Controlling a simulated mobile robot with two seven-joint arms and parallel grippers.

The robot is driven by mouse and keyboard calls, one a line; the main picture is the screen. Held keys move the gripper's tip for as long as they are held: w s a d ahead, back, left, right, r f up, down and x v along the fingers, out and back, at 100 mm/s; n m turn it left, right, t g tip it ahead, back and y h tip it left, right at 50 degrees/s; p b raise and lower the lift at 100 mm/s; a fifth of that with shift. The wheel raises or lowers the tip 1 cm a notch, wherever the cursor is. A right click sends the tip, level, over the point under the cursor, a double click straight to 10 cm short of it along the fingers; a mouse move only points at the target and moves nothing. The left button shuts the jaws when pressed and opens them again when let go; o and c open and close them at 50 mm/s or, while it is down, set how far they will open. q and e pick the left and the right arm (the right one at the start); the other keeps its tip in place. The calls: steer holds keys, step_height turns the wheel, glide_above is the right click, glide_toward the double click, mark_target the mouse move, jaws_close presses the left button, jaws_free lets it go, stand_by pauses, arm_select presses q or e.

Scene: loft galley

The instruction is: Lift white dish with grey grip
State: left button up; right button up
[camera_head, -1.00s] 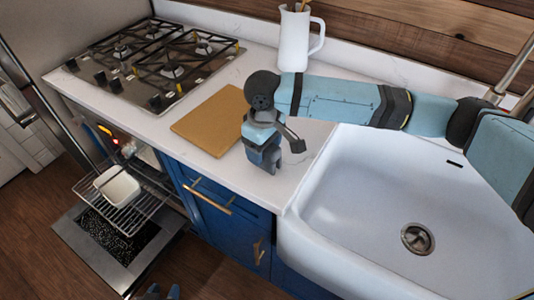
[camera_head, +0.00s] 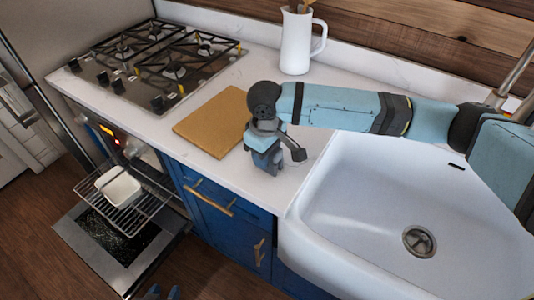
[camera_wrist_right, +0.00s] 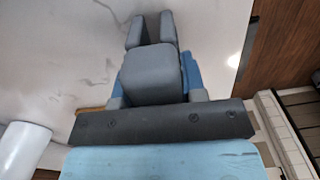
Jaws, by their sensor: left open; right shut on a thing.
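A white dish (camera_head: 121,189) sits on the pulled-out wire rack of the open oven, at the left of the head view. I cannot make out its grey grip. My left gripper (camera_head: 162,292) shows only as two separate fingertips at the bottom edge, open, below and to the right of the dish. My right gripper (camera_head: 270,165) points down over the counter beside the sink, far from the dish. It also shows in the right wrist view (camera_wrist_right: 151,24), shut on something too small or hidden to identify.
The wire rack (camera_head: 150,203) stands out over the lowered oven door (camera_head: 85,238). Blue cabinets (camera_head: 225,215) are to the right. A cutting board (camera_head: 214,122), hob (camera_head: 150,65), white jug (camera_head: 296,42) and sink (camera_head: 350,210) surround the right arm. Floor shows at lower left.

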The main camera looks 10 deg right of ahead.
step_height(320, 180, up, 20)
steer(key=p, duration=0.1)
stand_by(0.4)
steer(key=o, duration=0.4)
steer(key=c, duration=0.4)
step_height(320, 180, up, 6)
steer(key=p, duration=0.9)
steer(key=shift+f, duration=0.1)
